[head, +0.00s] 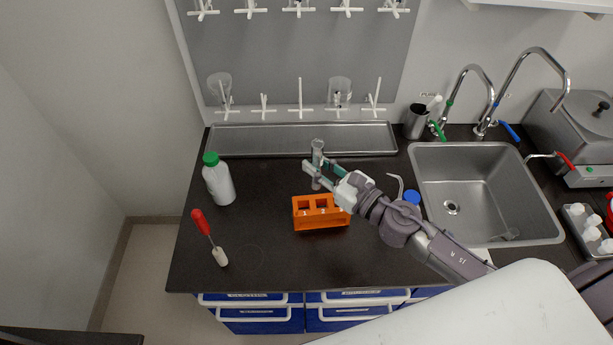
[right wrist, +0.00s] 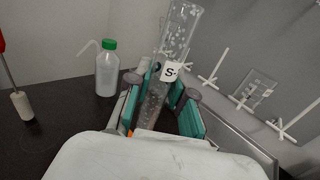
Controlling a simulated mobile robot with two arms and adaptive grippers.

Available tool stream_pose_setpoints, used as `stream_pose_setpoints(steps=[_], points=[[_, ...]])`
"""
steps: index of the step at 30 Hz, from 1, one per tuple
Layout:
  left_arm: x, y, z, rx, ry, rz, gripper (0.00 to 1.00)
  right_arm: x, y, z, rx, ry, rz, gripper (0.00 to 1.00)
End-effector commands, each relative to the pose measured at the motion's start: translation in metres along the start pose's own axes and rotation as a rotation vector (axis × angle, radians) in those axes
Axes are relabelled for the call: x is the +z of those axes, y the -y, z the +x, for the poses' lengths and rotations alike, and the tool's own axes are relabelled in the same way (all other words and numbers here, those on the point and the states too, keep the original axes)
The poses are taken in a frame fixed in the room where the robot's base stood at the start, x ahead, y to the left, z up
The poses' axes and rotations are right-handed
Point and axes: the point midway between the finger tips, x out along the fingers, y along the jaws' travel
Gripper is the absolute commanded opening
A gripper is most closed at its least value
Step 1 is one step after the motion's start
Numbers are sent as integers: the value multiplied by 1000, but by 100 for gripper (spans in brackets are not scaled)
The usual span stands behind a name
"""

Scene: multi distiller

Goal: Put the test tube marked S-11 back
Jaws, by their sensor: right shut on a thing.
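My right gripper (head: 315,172) is shut on a clear test tube (head: 317,152) and holds it roughly upright, just behind the orange rack. In the right wrist view the tube (right wrist: 178,40) stands between the teal fingers (right wrist: 165,108). It bears a white label that shows "S-"; the rest of the label is out of sight. The orange rack (head: 322,222) stands on the dark counter, in front of the gripper, with square openings in its top. A little orange shows below the fingers in the right wrist view. My left gripper is not in view.
A green-capped bottle (head: 219,180) and a red-handled brush (head: 208,236) stand or lie at the left. A metal tray (head: 270,140) runs below the peg board (head: 290,60). A blue-capped item (head: 412,197) is near my right arm, beside the sink (head: 480,190).

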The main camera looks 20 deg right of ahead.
Motion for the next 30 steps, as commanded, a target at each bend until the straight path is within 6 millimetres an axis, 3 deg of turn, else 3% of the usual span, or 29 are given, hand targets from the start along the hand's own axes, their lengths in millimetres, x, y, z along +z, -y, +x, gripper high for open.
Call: stream_pose_setpoints(steps=[5, 15, 30], points=[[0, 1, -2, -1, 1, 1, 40, -12, -12, 16, -2, 1, 2, 0], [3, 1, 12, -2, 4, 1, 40, -53, -13, 18, -3, 0, 4, 0], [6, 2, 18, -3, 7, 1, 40, -61, -13, 17, -1, 0, -1, 0]])
